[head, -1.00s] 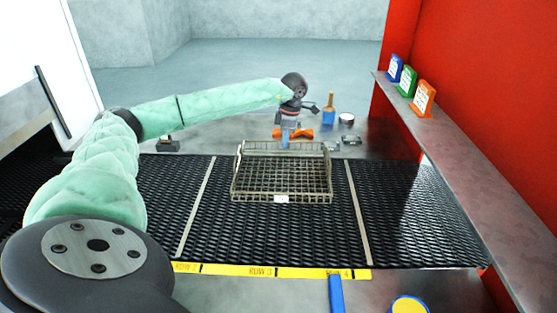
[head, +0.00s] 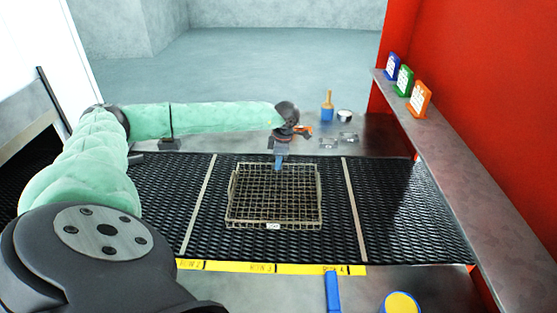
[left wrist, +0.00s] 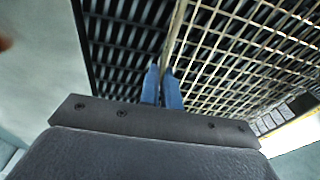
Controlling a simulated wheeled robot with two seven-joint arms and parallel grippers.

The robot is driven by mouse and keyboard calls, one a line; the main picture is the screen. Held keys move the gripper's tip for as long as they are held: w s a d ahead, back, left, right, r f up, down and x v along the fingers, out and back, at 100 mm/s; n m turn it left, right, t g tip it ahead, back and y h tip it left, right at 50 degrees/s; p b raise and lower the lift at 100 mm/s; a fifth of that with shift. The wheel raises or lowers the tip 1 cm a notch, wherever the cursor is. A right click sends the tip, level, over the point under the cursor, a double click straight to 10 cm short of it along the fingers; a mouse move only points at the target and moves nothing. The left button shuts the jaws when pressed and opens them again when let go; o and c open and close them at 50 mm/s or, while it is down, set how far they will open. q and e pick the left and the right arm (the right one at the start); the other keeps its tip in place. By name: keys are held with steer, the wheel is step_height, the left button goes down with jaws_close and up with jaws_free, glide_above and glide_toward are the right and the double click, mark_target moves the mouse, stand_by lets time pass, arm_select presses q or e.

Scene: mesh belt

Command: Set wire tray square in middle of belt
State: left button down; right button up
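The wire tray (head: 274,226) is a shallow, tan wire mesh basket with a small white tag on its near side. It sits on the black mesh belt (head: 400,215) between two pale cross strips, with belt showing on both sides. Its near side runs slightly lower at the right. My left gripper (head: 278,166) reaches down at the tray's far rim. In the left wrist view its blue fingers (left wrist: 162,88) are close together with the tray's rim wire (left wrist: 176,40) between them. My right gripper is not in view.
A yellow strip with row labels (head: 225,266) runs along the belt's near edge. A shelf with blue, green and orange cards (head: 421,98) stands at right.

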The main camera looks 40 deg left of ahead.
arm_select(q)
steer(key=shift+f, duration=0.15)
steer(key=c, duration=1.6)
jaws_free()
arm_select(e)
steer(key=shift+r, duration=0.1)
